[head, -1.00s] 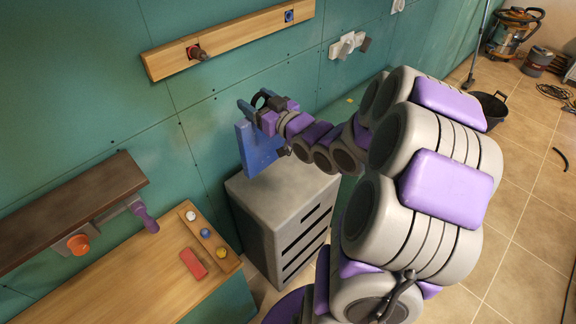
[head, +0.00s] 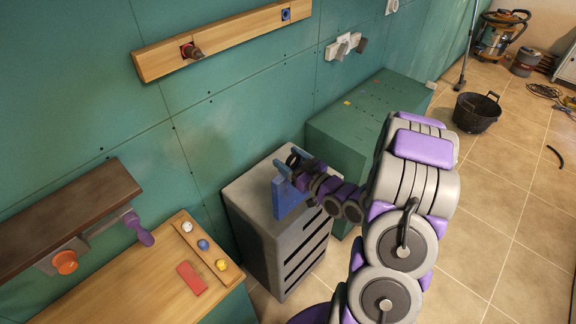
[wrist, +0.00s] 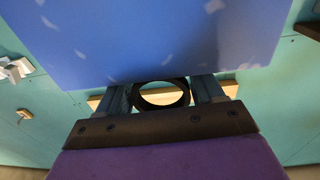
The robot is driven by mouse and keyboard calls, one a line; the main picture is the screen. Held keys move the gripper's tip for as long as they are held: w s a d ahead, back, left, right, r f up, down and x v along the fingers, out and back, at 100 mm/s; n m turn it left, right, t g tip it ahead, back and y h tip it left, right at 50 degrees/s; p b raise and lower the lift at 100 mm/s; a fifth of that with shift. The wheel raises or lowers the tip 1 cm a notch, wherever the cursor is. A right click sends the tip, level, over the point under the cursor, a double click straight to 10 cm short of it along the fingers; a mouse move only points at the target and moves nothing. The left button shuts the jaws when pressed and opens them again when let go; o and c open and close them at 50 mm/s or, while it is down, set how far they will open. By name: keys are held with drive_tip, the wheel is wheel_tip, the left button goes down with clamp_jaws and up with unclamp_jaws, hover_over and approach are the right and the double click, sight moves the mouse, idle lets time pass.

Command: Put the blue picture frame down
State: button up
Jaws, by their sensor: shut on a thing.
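The blue picture frame (head: 288,198) is upright in the head view, over the top of the grey drawer cabinet (head: 245,190). I cannot tell whether its lower edge touches the cabinet top. My gripper (head: 285,165) is shut on the frame's upper edge. In the wrist view the blue frame (wrist: 170,40) fills the upper middle, with pale specks on its face. My gripper's two fingers (wrist: 165,92) reach to its edge, and a dark ring shows between them.
A green box (head: 350,120) stands right of the cabinet. A wooden bench (head: 150,285) with a red block (head: 192,278) and several coloured balls is at left. A wooden rail (head: 225,42) runs along the green wall. A black bucket (head: 477,112) stands on the tiled floor.

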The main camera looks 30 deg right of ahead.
drive_tip(key=w+d+f+b, duration=0.1)
drive_tip(key=w+d+f, duration=0.1)
drive_tip(key=w, duration=0.5)
drive_tip(key=w+d+f+b, duration=0.1)
drive_tip(key=w+f, duration=0.2)
drive_tip(key=w, duration=0.4)
drive_tip(key=shift+w+d, duration=0.15)
drive_tip(key=shift+d, duration=0.2)
drive_tip(key=o, duration=1.6)
